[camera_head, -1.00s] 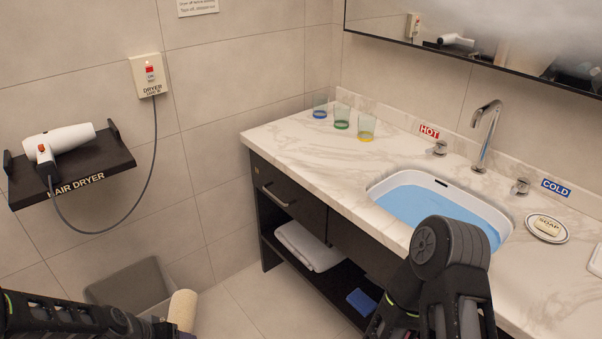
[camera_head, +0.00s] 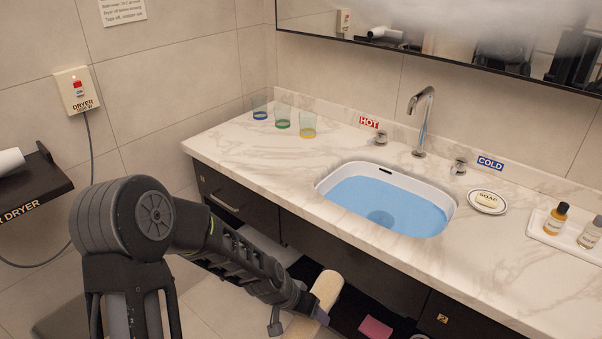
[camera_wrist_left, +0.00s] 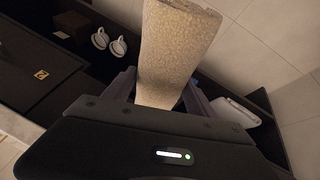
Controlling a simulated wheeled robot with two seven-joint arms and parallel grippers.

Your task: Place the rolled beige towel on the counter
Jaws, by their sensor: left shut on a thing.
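The rolled beige towel (camera_head: 327,289) is in my left gripper (camera_head: 318,312), in front of the vanity and below the counter's height. In the left wrist view the towel (camera_wrist_left: 176,50) stands between the two fingers of the left gripper (camera_wrist_left: 160,88), which are shut on it. The marble counter (camera_head: 262,160) spans the middle and right of the head view, with a sink (camera_head: 385,200) of blue water set in it. The counter's front left part is bare. My right gripper is not in view.
Three glasses (camera_head: 283,116) stand at the counter's back left. The dark lower shelf holds a pink item (camera_head: 375,328). A hair dryer shelf (camera_head: 35,183) is at left.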

